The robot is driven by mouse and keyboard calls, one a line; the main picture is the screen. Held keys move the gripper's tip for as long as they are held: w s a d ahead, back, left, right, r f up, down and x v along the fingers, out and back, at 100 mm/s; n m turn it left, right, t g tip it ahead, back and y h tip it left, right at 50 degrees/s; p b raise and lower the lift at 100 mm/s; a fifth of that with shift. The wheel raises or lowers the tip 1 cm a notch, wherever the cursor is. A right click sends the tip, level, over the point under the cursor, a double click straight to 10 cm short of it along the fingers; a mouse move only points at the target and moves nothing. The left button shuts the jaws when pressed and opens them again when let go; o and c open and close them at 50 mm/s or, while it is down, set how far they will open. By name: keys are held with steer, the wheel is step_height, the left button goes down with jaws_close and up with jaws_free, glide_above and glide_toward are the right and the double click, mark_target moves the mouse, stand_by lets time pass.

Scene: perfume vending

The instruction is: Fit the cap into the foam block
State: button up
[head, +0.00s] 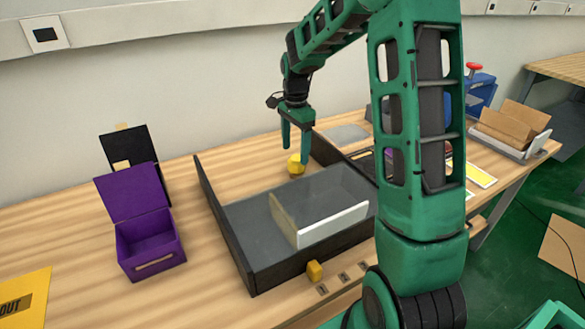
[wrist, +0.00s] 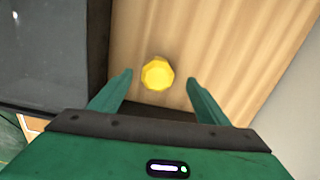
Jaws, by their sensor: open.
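A yellow faceted piece, which looks like the cap (head: 295,166), stands on the wooden table just behind the grey-floored part of a dark tray. My gripper (head: 295,150) points down above it, fingers apart. In the wrist view the cap (wrist: 157,73) shows between the tips of my open gripper (wrist: 159,78), with wood visible around it and nothing gripped. Whether the fingers reach down to its height is hard to tell. I cannot make out the foam block for certain in either view.
The dark-walled tray (head: 238,257) holds a clear panel with a white front edge (head: 333,224). A small yellow block (head: 314,271) is at its front. An open purple box (head: 150,262) stands left, with bare wood between. My arm hides part of the right side.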

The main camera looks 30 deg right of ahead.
mark_target(297, 158)
steer(key=shift+s+d+f, duration=0.1)
steer(key=shift+f, duration=1.3)
steer(key=shift+s+d+f, duration=0.1)
steer(key=shift+f, duration=1.25)
steer(key=c, duration=1.3)
steer(key=shift+r, duration=0.2)
